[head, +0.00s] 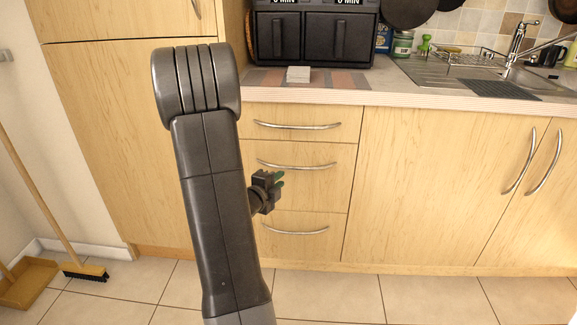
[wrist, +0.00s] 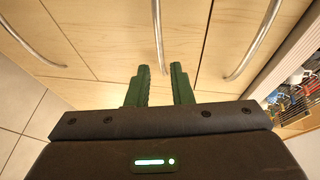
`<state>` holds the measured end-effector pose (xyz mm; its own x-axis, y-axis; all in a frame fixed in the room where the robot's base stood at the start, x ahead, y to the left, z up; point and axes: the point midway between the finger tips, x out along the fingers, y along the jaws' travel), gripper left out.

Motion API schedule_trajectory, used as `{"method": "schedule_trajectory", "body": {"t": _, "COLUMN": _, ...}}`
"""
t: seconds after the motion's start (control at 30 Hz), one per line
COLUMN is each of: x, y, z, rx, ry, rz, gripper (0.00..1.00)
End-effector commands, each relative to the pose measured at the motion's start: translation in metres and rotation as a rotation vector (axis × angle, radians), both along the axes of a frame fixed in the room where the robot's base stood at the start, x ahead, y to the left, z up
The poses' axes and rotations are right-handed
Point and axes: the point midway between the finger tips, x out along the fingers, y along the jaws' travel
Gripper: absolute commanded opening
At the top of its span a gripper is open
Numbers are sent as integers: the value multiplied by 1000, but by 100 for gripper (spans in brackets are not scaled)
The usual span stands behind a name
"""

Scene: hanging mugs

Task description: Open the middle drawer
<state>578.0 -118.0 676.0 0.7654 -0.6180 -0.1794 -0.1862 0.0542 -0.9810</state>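The middle drawer (head: 310,184) is a light wood front in a stack of three and looks closed. Its curved metal handle (head: 305,167) runs across its upper part. My gripper (head: 279,179) is in front of this drawer, near the handle's left part and a little below it in the head view. In the wrist view my gripper's green fingers (wrist: 160,70) are apart with nothing held. The middle handle (wrist: 158,35) shows there with its near end in line with the gap between the fingertips. I cannot tell whether the fingers touch it.
The top drawer handle (head: 297,126) and bottom drawer handle (head: 297,231) lie above and below. The countertop (head: 340,97) overhangs the drawers. Cupboard doors (head: 440,180) stand to the right. The tiled floor (head: 330,295) in front is clear; a broom (head: 85,272) stands far left.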

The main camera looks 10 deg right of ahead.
Motion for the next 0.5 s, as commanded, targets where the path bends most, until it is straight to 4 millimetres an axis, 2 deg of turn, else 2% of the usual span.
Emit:
{"method": "schedule_trajectory", "body": {"t": 0.3, "x": 51, "y": -43, "z": -15, "rx": -1, "ry": 0, "rz": -3, "gripper": 20}}
{"method": "schedule_trajectory", "body": {"t": 0.5, "x": 78, "y": -64, "z": -20, "rx": -1, "ry": -1, "rz": -2, "gripper": 20}}
